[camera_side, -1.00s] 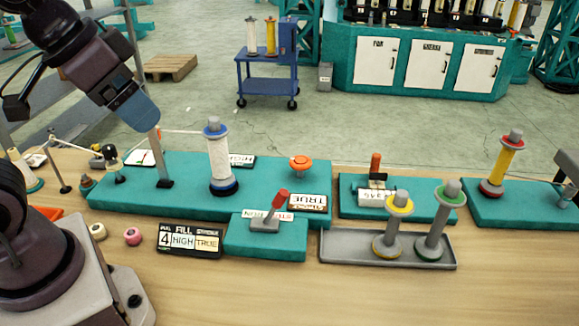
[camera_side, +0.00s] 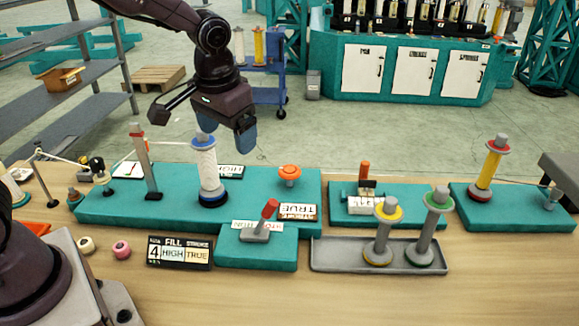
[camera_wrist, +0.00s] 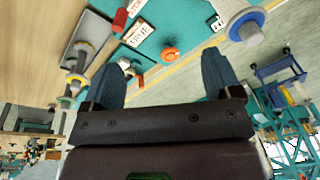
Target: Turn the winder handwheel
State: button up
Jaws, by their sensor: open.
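The handwheel (camera_side: 290,173) is a small orange disc with a knob, on a short post at the right part of the long teal base (camera_side: 120,207). In the wrist view the orange handwheel (camera_wrist: 169,54) lies ahead, between my two blue fingers. My gripper (camera_side: 246,138) is above and behind the base, up and left of the handwheel in the side view. It is open and empty, and its fingers show spread in the wrist view (camera_wrist: 163,68). It does not touch the handwheel.
A white spool with blue flanges (camera_side: 207,172) stands left of the handwheel. A red-handled lever (camera_side: 265,218) stands in front. A grey tray (camera_side: 330,256) holds yellow and green spools. A grey upright with a red top (camera_side: 147,165) stands at left.

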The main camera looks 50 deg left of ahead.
aim_at(290, 169)
jog(key=w+a+f+n+t+y, duration=0.1)
jog(key=w+f+n, duration=0.3)
jog(key=w, duration=0.4)
jog(key=w+a+f+n+t+y, duration=0.1)
jog(key=w+f+n, duration=0.25)
jog(key=w, duration=0.35)
jog(key=x, duration=1.2)
jog(key=shift+d+f, duration=0.1)
jog(key=shift+f, duration=0.05)
jog(key=c, duration=0.9)
